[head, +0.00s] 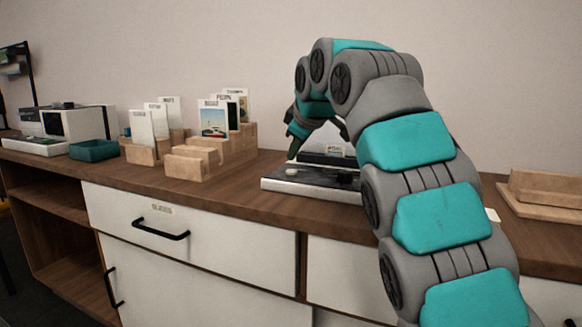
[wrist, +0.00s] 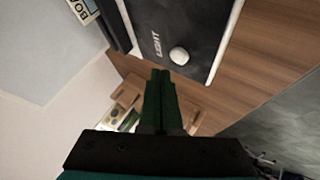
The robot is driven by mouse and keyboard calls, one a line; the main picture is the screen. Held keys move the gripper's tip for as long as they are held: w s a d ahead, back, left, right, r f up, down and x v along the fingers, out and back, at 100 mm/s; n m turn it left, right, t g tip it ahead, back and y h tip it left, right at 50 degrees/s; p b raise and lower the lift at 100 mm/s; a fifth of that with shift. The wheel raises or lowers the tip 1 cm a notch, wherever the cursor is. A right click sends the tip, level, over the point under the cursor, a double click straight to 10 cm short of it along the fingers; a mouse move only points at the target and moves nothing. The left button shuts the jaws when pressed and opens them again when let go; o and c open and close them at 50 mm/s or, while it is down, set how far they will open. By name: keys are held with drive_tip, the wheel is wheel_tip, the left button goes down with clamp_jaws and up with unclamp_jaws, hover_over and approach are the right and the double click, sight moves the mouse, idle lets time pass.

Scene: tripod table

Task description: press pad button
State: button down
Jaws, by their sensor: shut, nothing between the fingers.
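A pad with a black top and pale sides (head: 315,188) lies on the wooden counter, partly behind my arm in the head view. In the wrist view the black pad (wrist: 205,25) carries the word LIGHT and a round white button (wrist: 179,56). In the head view the button shows as a small pale spot (head: 291,171) near the pad's left end. My gripper (head: 291,157) is shut and empty, pointing down over that end. In the wrist view its dark green fingertips (wrist: 160,73) are close beside the button in the picture; I cannot tell the height gap.
Wooden card holders (head: 205,158) with upright cards stand left of the pad. Further left are a teal tray (head: 94,150) and a white machine (head: 82,122). A wooden stand (head: 545,190) is at the right. The counter's front strip is clear.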

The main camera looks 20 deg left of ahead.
sight(294, 174)
wheel_tip(294, 174, up, 5)
drive_tip(key=p, duration=0.4)
drive_tip(key=c, duration=1.6)
unclamp_jaws()
